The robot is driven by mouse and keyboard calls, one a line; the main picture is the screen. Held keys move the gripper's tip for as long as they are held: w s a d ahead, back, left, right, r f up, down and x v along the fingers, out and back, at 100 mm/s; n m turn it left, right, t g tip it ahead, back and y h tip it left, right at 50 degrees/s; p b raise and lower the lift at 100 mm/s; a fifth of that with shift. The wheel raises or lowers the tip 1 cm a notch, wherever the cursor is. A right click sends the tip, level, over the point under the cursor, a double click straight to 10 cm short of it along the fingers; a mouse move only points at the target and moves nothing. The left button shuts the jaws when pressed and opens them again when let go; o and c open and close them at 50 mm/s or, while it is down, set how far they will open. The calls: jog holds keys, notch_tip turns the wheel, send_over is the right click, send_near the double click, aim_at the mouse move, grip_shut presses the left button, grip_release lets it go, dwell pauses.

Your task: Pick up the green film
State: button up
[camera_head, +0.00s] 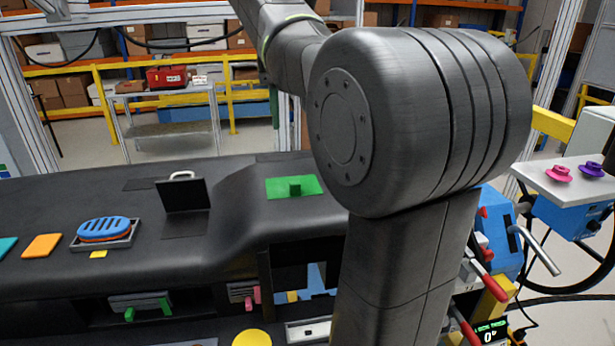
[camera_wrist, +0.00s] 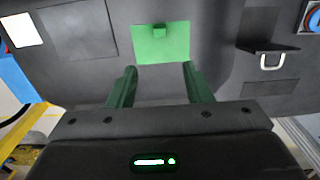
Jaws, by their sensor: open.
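The green film (camera_head: 279,190) is a flat green sheet with a small raised green tab (camera_head: 295,186). It lies on top of the black dashboard (camera_head: 240,185), left of my arm. In the wrist view the film (camera_wrist: 150,50) is just beyond my fingertips, with its tab (camera_wrist: 159,30) near its far edge. My gripper (camera_wrist: 158,72) is open, with its two green fingers apart and nothing between them. The film's near edge lies roughly in line with the gap. My gripper is not visible in the head view, where my arm fills the middle right.
A black flap with a metal handle (camera_head: 182,175) stands up on the dashboard left of the film. Farther left are a blue oval vent piece (camera_head: 104,228) and an orange tile (camera_head: 42,245). A white shelf with pink and purple knobs (camera_head: 570,180) is at right.

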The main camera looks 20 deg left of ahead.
aim_at(293, 181)
jog(key=f, duration=1.2)
jog(key=shift+s+f, duration=0.2)
jog(key=shift+f, duration=0.1)
grip_shut()
